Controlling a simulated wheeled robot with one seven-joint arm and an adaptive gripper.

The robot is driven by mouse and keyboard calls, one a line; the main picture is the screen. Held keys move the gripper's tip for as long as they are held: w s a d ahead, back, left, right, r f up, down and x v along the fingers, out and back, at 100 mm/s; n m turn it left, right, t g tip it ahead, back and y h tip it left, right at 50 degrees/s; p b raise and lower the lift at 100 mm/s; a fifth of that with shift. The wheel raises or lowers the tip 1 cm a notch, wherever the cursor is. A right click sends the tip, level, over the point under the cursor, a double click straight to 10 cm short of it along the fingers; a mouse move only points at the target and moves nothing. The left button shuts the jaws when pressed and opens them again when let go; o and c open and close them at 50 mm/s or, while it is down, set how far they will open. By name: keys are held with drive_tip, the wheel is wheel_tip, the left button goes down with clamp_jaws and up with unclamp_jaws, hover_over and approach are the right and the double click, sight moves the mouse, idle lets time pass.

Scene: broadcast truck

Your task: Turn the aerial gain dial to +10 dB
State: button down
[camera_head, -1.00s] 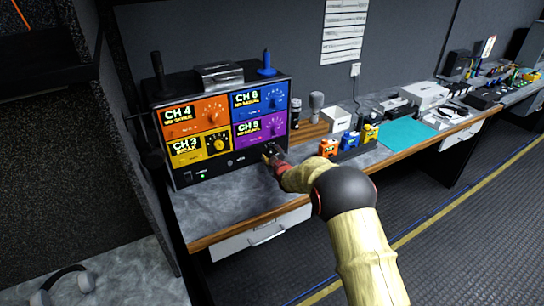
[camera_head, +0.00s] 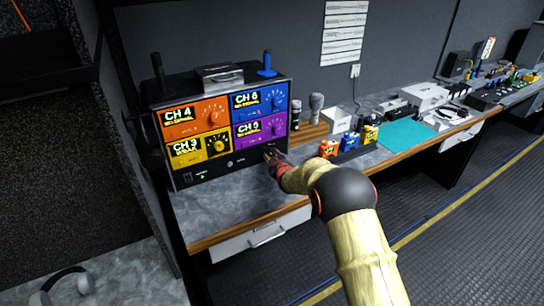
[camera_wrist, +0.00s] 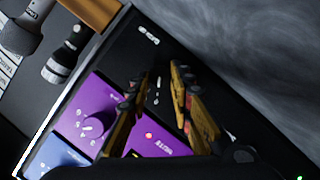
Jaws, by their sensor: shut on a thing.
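A black receiver unit (camera_head: 222,168) stands on the counter, with orange, blue, yellow and purple channel panels above a black bottom strip. My gripper (camera_head: 270,155) is at the right end of that strip, under the purple panel (camera_head: 260,130). In the wrist view my gripper (camera_wrist: 168,88) has its two fingers on either side of a small black dial (camera_wrist: 157,90), shut on it. Only small white marks show between the fingers; most of the dial is hidden, and its setting cannot be read. A small white label (camera_wrist: 148,35) is on the strip, too blurred to read.
The purple panel's own knob (camera_wrist: 94,127) is close beside my fingers. Microphones (camera_head: 316,104) stand right of the unit. Orange, blue and yellow small packs (camera_head: 350,140) are near my arm. The grey counter (camera_head: 225,205) before the unit is clear.

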drive_tip(key=shift+p, duration=0.3)
drive_tip(key=m+p, duration=0.1)
drive_tip(key=m+g+p, duration=0.1)
drive_tip(key=p, duration=0.1)
drive_tip(key=shift+d+r+y+p, duration=0.15)
drive_tip(key=shift+r+y+p, duration=0.15)
drive_tip(key=shift+y, duration=0.1)
drive_tip(key=m+g+y+p, duration=0.1)
drive_tip(key=m+p, duration=0.1)
drive_tip(key=p, duration=0.5)
drive_tip(key=shift+w+d+r, duration=0.1)
drive_tip(key=shift+d+r, duration=0.05)
drive_tip(key=m+g+y+p, duration=0.1)
drive_tip(key=m+p, duration=0.1)
drive_tip(key=p, duration=0.2)
drive_tip(key=shift+w+d+p, duration=0.1)
drive_tip(key=shift+p, duration=0.25)
drive_tip(key=shift+f+m+y+p, duration=0.3)
drive_tip(key=shift+m+y+p, duration=0.4)
drive_tip(key=shift+m+p, duration=0.4)
drive_tip(key=shift+w+g, duration=0.1)
drive_tip(key=shift+g, duration=0.2)
drive_tip(key=c, duration=1.6)
unclamp_jaws()
